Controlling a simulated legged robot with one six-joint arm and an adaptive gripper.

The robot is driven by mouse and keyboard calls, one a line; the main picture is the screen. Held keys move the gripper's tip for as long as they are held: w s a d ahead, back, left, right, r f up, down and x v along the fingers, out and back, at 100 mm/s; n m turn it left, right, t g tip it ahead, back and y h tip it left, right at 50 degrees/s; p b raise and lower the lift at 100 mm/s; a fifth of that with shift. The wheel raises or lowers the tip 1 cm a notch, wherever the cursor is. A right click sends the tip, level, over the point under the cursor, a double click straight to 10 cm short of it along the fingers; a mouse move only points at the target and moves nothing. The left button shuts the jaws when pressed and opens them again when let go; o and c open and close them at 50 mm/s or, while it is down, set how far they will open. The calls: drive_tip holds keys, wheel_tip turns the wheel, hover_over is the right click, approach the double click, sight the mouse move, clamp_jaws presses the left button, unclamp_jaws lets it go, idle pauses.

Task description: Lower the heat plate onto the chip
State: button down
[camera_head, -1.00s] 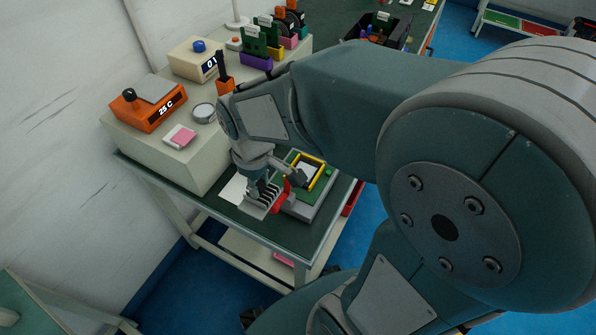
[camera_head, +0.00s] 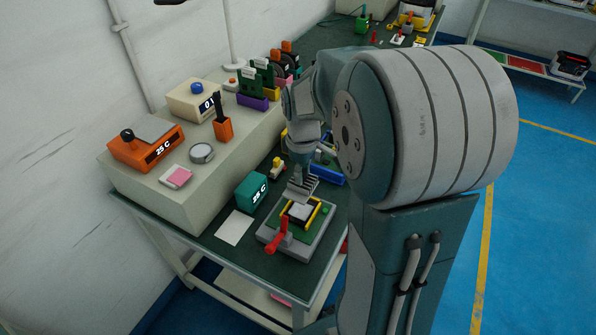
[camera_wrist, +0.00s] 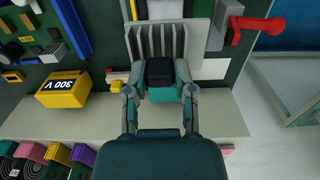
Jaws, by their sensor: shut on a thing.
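My gripper (camera_head: 301,168) is shut on the heat plate (camera_head: 302,189), a grey finned block with a dark grip block, which also shows between my fingers (camera_wrist: 159,88) in the wrist view. The chip (camera_head: 299,211) is a pale square inside a yellow frame (camera_head: 314,217) on a green board. In the head view the heat plate appears just behind the chip, at the frame's far edge, and seems raised. The wrist view hides most of the chip behind the plate.
A red lever (camera_head: 284,236) stands at the board's near side. A bare white sheet (camera_head: 234,228) lies to the left. A cream shelf (camera_head: 200,206) with instruments runs behind; a yellow 300 V box (camera_wrist: 63,89) shows nearby.

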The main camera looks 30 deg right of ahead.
drive_tip(key=shift+f, duration=3.7)
drive_tip(key=shift+s+f, duration=0.1)
drive_tip(key=shift+f, duration=0.3)
drive_tip(key=shift+c, duration=1.8)
unclamp_jaws()
wheel_tip(320, 180, up, 12)
drive_tip(key=shift+f, duration=0.1)
